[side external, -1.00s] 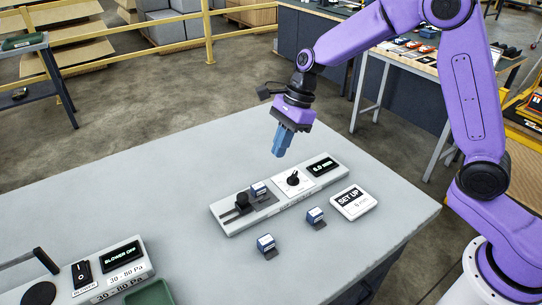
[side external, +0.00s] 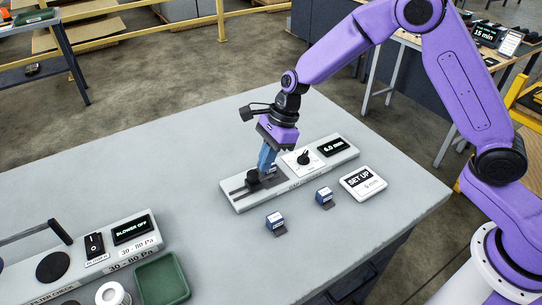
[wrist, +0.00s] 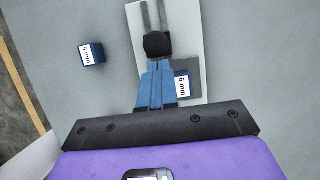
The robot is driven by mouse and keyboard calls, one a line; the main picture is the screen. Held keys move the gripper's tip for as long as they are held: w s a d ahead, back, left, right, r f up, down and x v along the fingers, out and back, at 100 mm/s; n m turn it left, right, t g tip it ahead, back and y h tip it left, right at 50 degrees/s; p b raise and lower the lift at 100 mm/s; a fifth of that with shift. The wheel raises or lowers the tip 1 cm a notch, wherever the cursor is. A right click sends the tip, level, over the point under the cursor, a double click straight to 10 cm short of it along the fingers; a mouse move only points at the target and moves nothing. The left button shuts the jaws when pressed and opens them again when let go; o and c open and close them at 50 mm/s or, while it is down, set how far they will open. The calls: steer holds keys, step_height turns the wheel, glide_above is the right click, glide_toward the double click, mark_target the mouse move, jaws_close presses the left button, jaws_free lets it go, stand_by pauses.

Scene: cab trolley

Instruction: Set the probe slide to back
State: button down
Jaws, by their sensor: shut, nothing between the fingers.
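The probe slide is a black round knob (side external: 252,177) on a slotted track in the white panel (side external: 242,204). In the wrist view the knob (wrist: 156,44) is just beyond my fingertips, with two dark slots (wrist: 152,14) running past it. My gripper (side external: 265,171) is shut and empty, its blue fingers low over the panel, right beside the knob. I cannot tell whether they touch it. A blue block labelled 6 mm (wrist: 182,86) sits on a dark plate beside the fingers; the fingers partly hide it in the side view.
The panel also has a rotary knob (side external: 304,158) and a 6.0 mm display (side external: 333,146). Two blue blocks (side external: 275,221) (side external: 324,195) and a SET UP card (side external: 363,183) lie in front. A blower unit (side external: 110,240) and green tray (side external: 163,279) stand at left. The table behind the panel is clear.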

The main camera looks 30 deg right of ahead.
mark_target(251, 174)
steer(key=shift+a, duration=0.1)
steer(key=shift+a, duration=2.45)
steer(key=shift+d, duration=0.4)
steer(key=d, duration=0.1)
steer(key=d+r, duration=0.1)
steer(key=d, duration=0.1)
steer(key=shift+d, duration=0.3)
steer(key=v, duration=0.9)
